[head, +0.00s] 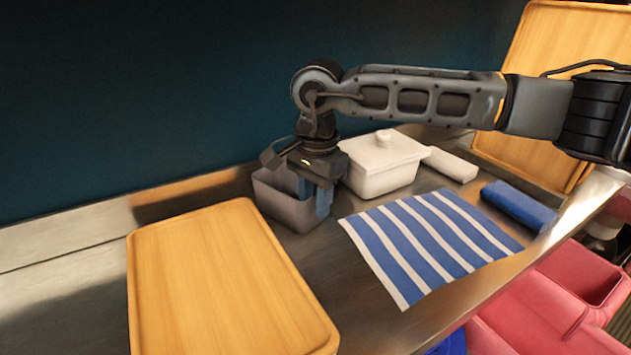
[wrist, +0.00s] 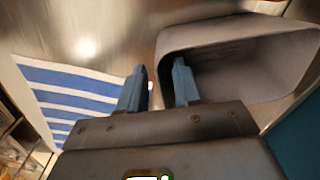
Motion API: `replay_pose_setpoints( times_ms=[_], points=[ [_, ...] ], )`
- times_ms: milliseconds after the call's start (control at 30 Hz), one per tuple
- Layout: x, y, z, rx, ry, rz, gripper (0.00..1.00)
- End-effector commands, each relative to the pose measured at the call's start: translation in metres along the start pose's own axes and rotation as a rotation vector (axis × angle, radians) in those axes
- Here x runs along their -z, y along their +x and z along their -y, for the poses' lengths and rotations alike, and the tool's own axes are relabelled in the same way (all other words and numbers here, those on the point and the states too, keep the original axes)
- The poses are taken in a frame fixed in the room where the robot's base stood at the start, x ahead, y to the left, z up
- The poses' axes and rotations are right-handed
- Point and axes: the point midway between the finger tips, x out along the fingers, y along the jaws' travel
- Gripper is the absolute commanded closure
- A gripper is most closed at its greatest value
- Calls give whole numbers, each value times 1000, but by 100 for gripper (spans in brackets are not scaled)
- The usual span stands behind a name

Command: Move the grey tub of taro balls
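The grey tub (head: 285,202) stands on the steel counter, just left of the white lidded pot. It also shows in the wrist view (wrist: 250,50), with its inside facing the camera. No taro balls can be made out in it. My gripper (head: 314,200) points down at the tub's right side. In the wrist view my gripper (wrist: 158,85) has its two blue fingers apart, one inside the tub and one outside, astride the wall. A small gap shows between the outer finger and the wall.
A white lidded pot (head: 383,165) stands close on the right. A wooden tray (head: 225,285) lies at the left front. A blue-and-white striped cloth (head: 430,240), a blue folded item (head: 518,205) and a wooden board (head: 535,70) are to the right. The dark wall (head: 130,90) is behind.

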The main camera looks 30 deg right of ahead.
Motion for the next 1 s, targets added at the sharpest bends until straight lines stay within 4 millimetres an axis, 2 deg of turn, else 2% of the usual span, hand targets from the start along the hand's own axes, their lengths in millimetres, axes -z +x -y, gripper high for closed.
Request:
replay_pose_setpoints(
  times_ms=[100,300,633,1000],
  points=[
    [0,16,0,-2,1,2,67],
    [0,31,0,0,-1,1,67],
    [0,33,0,0,-1,0,67],
    [0,33,0,0,-1,0,100]
  ],
)
